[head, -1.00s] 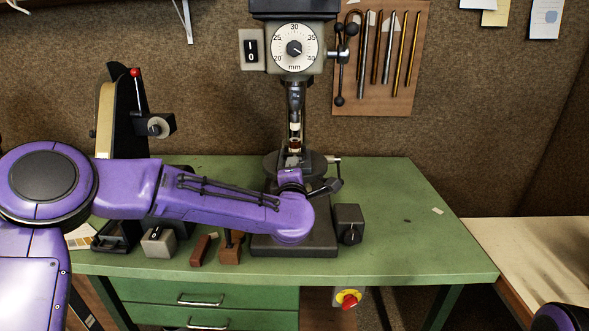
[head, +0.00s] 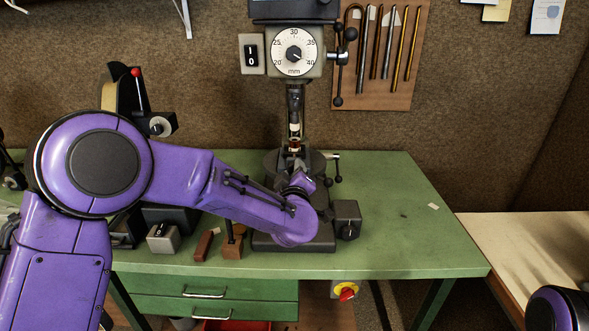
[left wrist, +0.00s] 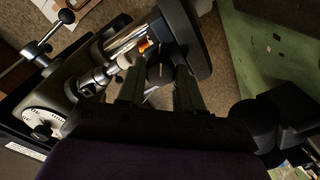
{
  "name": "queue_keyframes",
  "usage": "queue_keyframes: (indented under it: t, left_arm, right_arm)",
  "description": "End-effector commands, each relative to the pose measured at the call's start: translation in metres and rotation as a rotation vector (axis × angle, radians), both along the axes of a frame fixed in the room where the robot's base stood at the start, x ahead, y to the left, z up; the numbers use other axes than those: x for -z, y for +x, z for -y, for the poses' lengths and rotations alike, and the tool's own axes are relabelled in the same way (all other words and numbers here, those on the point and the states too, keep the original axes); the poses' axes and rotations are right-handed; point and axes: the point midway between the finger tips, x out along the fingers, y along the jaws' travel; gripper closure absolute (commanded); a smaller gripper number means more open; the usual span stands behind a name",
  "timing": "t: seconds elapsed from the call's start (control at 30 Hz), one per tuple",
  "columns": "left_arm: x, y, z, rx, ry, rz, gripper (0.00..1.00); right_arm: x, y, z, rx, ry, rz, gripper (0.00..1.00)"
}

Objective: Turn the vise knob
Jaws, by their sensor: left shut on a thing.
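The vise is a small dark block (head: 291,163) on the round table of the drill press, under its chuck, in the head view. My left gripper (left wrist: 158,73) reaches the near side of the vise from the front. In the left wrist view its two dark fingers stand a little apart, with a dark knob (left wrist: 158,70) between the tips. They are shut on this vise knob, which is mostly hidden by the fingers. In the head view, my purple wrist hides most of the hand. My right gripper is not in view.
The drill press has a dial (head: 293,51), a lever on its right and a dark base on the green bench (head: 400,230). A control box (head: 347,219) stands right of the base. A belt sander (head: 125,95) stands left. The bench's right side is mostly clear.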

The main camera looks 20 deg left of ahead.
Motion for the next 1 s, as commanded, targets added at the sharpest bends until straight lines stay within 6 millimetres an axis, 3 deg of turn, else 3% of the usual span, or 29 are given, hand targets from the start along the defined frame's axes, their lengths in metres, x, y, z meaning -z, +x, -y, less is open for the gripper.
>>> queue_keyframes:
  t: [0.4, 0.87, 0.9, 0.97, 1.0]
  left_arm:
    - [0.0022, -0.0006, 0.0011, 0.003, 0.146, -0.046, 0.95]
    - [0.0035, -0.0008, 0.0011, 0.003, 0.157, -0.051, 0.95]
    - [0.0036, -0.0008, 0.0012, 0.003, 0.157, -0.051, 0.61]
    - [0.0036, -0.0008, 0.0011, 0.003, 0.157, -0.051, 0.42]
    - [0.0033, -0.0008, 0.0009, 0.003, 0.157, -0.051, 0.39]
  right_arm:
    - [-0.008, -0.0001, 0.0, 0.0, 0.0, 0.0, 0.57]
    - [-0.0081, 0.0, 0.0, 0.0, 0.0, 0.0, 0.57]
    - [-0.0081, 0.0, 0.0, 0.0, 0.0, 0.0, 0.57]
    - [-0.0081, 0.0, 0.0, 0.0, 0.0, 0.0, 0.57]
    - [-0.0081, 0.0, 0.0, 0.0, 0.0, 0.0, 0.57]
